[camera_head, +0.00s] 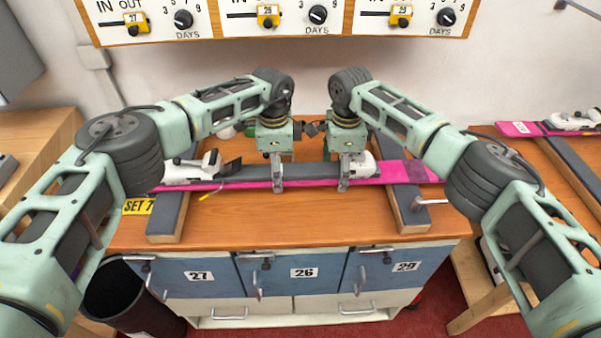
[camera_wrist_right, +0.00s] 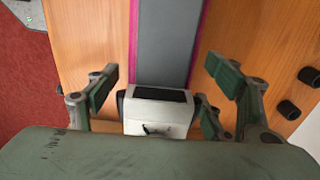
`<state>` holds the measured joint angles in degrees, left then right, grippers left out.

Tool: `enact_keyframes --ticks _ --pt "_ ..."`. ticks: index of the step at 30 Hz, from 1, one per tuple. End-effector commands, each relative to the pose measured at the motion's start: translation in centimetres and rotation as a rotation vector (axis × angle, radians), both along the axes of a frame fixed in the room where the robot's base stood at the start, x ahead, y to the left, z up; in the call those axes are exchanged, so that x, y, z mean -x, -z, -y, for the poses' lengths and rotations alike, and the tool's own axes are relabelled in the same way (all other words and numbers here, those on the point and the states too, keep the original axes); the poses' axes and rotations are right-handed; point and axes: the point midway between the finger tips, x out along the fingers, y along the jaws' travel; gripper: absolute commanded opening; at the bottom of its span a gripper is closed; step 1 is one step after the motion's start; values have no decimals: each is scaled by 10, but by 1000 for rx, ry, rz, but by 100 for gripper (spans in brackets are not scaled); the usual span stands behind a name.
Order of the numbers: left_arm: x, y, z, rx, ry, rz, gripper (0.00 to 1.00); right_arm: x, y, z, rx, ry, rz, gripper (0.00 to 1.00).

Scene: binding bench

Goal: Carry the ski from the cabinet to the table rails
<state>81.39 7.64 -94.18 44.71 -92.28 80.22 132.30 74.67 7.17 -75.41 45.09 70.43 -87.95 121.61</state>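A ski with a grey top and pink edges (camera_head: 240,183) lies crosswise over the left rail (camera_head: 168,218) and right rail (camera_head: 408,208) of the table (camera_head: 290,225), seemingly resting on them. White binding parts sit on it, one near its left end (camera_head: 190,170), one by my right gripper. My right gripper (camera_head: 344,184) is over the ski right of centre. In the right wrist view its fingers (camera_wrist_right: 165,85) stand apart on both sides of the ski (camera_wrist_right: 165,45), with gaps. My left gripper (camera_head: 278,184) is at the ski left of centre; its far finger is hidden.
The cabinet (camera_head: 290,275) under the tabletop has blue doors numbered 27, 26 and 29. Another pink ski (camera_head: 520,128) lies on a bench at the right. A dark bin (camera_head: 125,300) stands at the lower left. Dial panels (camera_head: 290,18) hang on the wall behind.

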Motion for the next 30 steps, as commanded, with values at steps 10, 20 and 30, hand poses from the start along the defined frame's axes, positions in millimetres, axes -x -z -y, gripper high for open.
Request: enact_keyframes --ticks 10,20,30 --pt "0 0 0 0 0 -2 55 0 0 0 0 0 0 40" --pt "1 1 0 0 1 -4 26 0 0 0 0 1 1 11" --pt "1 0 1 0 1 -4 15 -1 -2 0 -1 2 4 0"
